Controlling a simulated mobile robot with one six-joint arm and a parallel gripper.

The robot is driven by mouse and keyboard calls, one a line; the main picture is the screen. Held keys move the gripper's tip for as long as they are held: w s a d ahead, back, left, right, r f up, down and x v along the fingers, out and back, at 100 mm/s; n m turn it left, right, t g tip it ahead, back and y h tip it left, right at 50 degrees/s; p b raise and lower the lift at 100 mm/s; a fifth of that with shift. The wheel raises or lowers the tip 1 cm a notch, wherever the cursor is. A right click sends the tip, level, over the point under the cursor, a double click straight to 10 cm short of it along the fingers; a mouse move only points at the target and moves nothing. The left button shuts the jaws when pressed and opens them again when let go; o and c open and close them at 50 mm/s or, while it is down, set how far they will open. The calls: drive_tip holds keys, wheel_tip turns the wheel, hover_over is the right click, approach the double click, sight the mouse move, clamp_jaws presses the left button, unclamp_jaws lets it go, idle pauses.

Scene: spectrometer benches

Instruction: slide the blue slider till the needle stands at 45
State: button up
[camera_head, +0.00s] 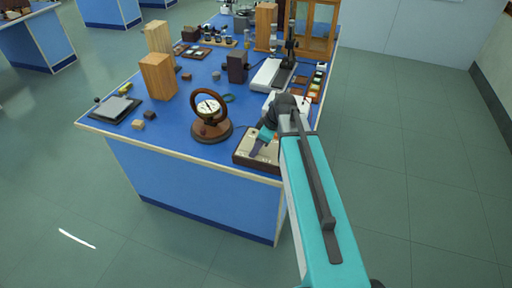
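A round dial with a white face (209,106) in a dark ring stands on a brown wooden base (212,133) near the bench's front edge. Its needle shows as a thin dark line, too small to read against the scale. To its right lies a low wooden box with a pale top (242,157). My gripper (257,149) reaches down over this box from the right, with its tip at or just above the top. I cannot make out the blue slider; my gripper and arm cover part of the box. Whether the fingers are open or shut is too small to tell.
The blue bench (170,133) has clear room left of the dial. A dark flat tray (115,109), small blocks and tall wooden blocks (157,76) stand further left. A white instrument (271,75) and a small rack (315,85) stand behind my gripper.

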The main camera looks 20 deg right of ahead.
drive_tip(key=b+v, duration=0.3)
drive_tip(key=v, duration=1)
drive_tip(key=shift+r, duration=0.4)
idle(0.4)
idle(0.4)
